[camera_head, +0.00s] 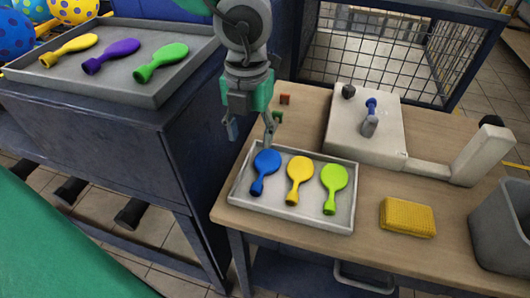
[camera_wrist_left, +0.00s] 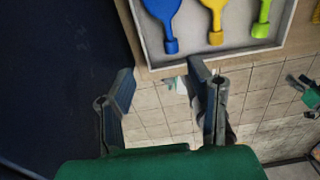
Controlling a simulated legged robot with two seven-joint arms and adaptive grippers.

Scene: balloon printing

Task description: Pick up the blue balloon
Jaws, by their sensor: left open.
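The blue balloon (camera_head: 265,171) lies flat at the left end of a grey tray (camera_head: 322,223) on the wooden table, beside a yellow balloon (camera_head: 299,178) and a green balloon (camera_head: 334,188). My left gripper (camera_head: 250,132) is open and empty, above and behind the tray's left end, apart from the balloons. In the left wrist view my left gripper (camera_wrist_left: 160,92) shows both fingers spread over the table edge and floor. The blue balloon (camera_wrist_left: 164,14) is at the top there, beyond the fingers and partly cut off. My right gripper is not in view.
A second tray (camera_head: 150,95) with yellow, purple and green balloons stands on a dark cabinet at left. A white device (camera_head: 365,145), yellow sponge (camera_head: 407,217) and grey bin (camera_head: 503,225) are on the table at right. A wire cage (camera_head: 400,50) stands behind.

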